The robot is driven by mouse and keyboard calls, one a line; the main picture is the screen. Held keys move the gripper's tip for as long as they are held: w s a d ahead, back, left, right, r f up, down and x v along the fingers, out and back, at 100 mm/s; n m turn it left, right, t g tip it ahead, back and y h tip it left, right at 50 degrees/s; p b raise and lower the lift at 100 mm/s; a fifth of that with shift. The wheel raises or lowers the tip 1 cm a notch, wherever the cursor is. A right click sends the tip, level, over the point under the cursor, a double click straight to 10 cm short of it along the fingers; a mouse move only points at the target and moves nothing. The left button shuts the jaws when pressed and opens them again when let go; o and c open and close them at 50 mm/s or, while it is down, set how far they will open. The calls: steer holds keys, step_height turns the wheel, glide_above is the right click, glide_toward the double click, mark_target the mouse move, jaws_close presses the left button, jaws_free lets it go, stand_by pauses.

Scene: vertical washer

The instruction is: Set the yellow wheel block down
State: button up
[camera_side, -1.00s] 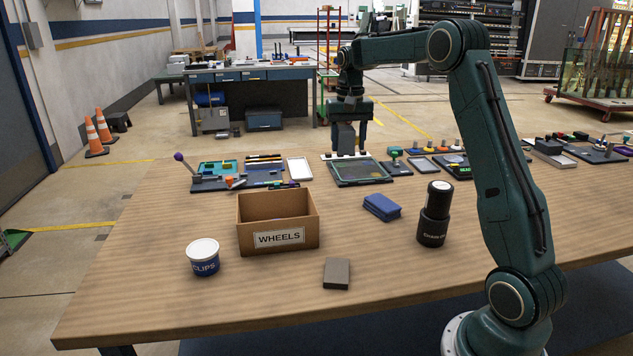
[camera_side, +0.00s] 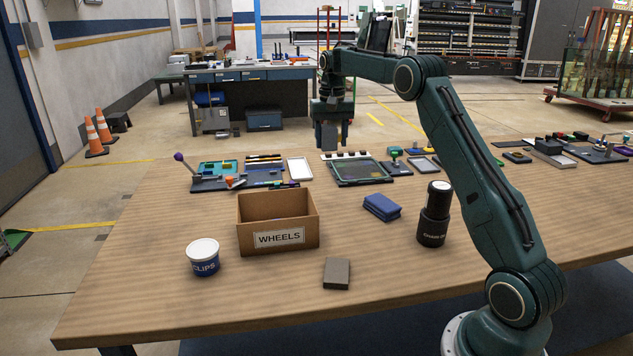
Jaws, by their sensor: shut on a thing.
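My gripper (camera_side: 330,146) is at the far side of the table, raised above the surface, behind and above the dark-framed panel. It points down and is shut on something. The yellow wheel block is hidden between or behind the fingers; no yellow shows there at this size. An open cardboard box labelled WHEELS (camera_side: 279,238) stands on the table, nearer the camera and to the left of my gripper. Its inner floor cannot be seen.
A blue cloth (camera_side: 381,208), a black cylinder (camera_side: 434,214), a grey block (camera_side: 337,273) and a CLIPS tub (camera_side: 203,258) stand around the box. Trays and the dark-framed panel (camera_side: 358,172) line the back. The front of the table is clear.

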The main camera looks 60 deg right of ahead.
glide_above(330, 210)
step_height(330, 210, down, 15)
steer(key=shift+w+d+f, duration=0.1)
steer(key=shift+f, duration=0.1)
steer(key=shift+f, duration=0.1)
steer(key=shift+f, duration=2)
steer(key=shift+f, duration=0.1)
steer(key=o, duration=1)
step_height(330, 210, up, 12)
steer(key=shift+r, duration=0.1)
